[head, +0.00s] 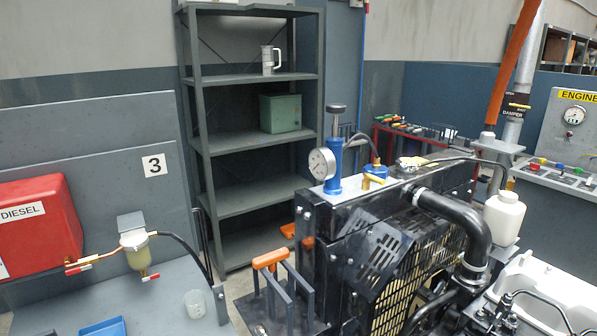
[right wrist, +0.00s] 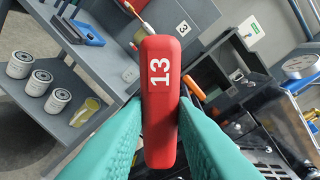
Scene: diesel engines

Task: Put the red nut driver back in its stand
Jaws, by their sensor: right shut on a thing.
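The red nut driver (right wrist: 162,95) shows in the right wrist view as a red handle marked 13. My right gripper (right wrist: 160,115) is shut on it, with one teal finger on each side of the handle. The driver's shaft is hidden or too small to make out. In the head view, a dark upright rack (head: 289,296) with an orange handle (head: 270,259) in it stands at the bottom middle. I cannot tell whether this rack is the nut driver's stand. Neither gripper shows in the head view.
A black engine radiator frame (head: 345,235) with a pressure gauge (head: 322,163) fills the middle right. White filters (right wrist: 39,83) stand at left in the wrist view.

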